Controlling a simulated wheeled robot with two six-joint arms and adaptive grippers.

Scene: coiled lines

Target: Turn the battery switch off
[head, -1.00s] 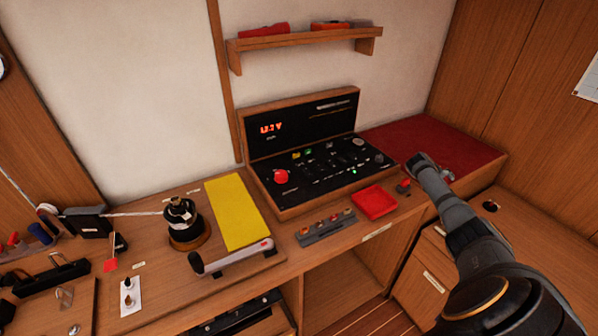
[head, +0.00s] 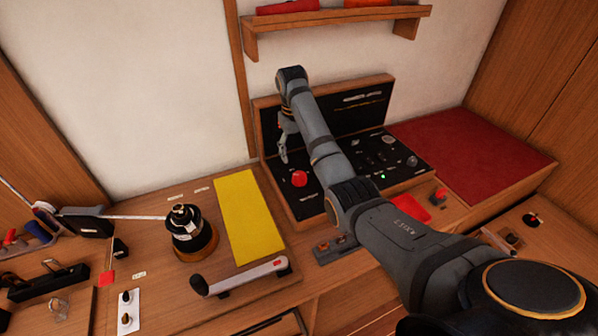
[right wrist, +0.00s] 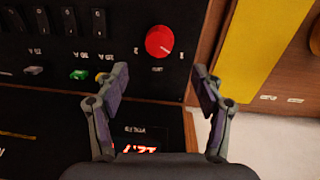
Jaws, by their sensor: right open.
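The battery switch looks to be the round red knob (head: 299,179) at the left of the black panel (head: 315,205). In the right wrist view the red knob (right wrist: 159,41) is just beyond the fingertips, in line with the gap between them. My right gripper (head: 283,158) is open and empty, above and behind the knob in the head view. In the right wrist view both fingers (right wrist: 161,75) stand apart, with nothing between them. My forearm hides much of the panel. My left gripper is not in view.
Small toggles and a green button (right wrist: 79,74) sit beside the knob. The panel's upright display face stands behind. A yellow sheet (head: 249,215), a black winch (head: 190,235) and a winch handle (head: 240,277) lie left. A shelf (head: 335,20) hangs above.

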